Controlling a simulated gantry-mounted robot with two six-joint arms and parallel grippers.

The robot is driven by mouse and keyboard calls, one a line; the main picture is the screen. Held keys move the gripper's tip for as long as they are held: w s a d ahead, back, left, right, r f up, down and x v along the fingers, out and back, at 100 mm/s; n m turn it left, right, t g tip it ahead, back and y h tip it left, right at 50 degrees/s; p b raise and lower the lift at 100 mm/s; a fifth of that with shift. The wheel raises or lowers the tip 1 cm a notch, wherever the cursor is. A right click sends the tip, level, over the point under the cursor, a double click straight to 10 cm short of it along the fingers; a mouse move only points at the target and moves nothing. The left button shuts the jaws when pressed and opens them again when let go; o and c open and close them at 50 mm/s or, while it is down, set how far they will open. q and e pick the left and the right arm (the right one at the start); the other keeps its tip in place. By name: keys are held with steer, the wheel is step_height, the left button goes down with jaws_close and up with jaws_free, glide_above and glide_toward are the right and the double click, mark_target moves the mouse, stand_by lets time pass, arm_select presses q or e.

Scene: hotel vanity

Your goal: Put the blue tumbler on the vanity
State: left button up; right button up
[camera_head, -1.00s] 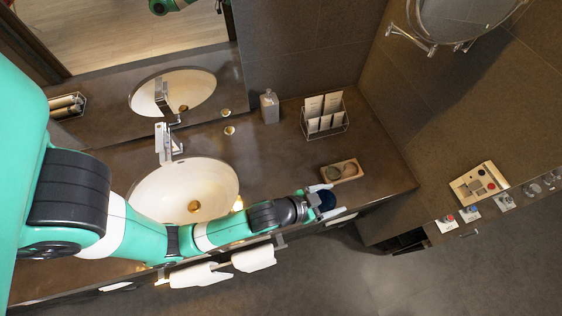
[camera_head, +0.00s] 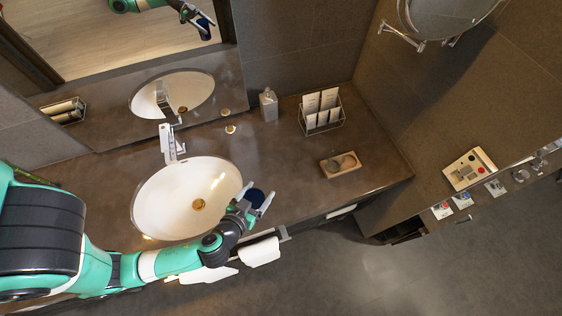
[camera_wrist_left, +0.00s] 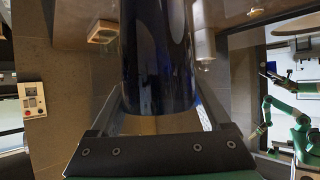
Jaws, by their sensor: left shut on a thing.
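The blue tumbler (camera_head: 255,197) is dark blue and held in my left gripper (camera_head: 257,203), near the front edge of the vanity (camera_head: 290,190), just right of the sink. In the left wrist view the tumbler (camera_wrist_left: 158,60) fills the middle between the two fingers, which are shut on it. Whether its base touches anything cannot be told. The mirror also shows the gripper holding the tumbler. My right gripper is not in view.
The sink (camera_head: 165,205) and faucet (camera_head: 170,145) lie left of the gripper. A soap bottle (camera_head: 268,104), a wire rack of cards (camera_head: 321,112) and a wooden tray (camera_head: 341,164) stand on the vanity. Towels (camera_head: 262,251) hang below its front edge. The counter between sink and tray is clear.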

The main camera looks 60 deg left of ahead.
arm_select(q)
steer(key=w+a+f+b, duration=0.2)
steer(key=a+f+b, duration=0.1)
steer(key=f+b, duration=0.1)
steer(key=w+a+f+b, duration=0.3)
steer(key=a+f+b, duration=0.1)
steer(key=w+a+f+b, duration=0.3)
steer(key=f, duration=0.1)
steer(key=shift+w+a+b, duration=0.15)
steer(key=shift+a+b, duration=0.2)
steer(key=shift+b, duration=0.05)
steer(key=shift+f, duration=0.4)
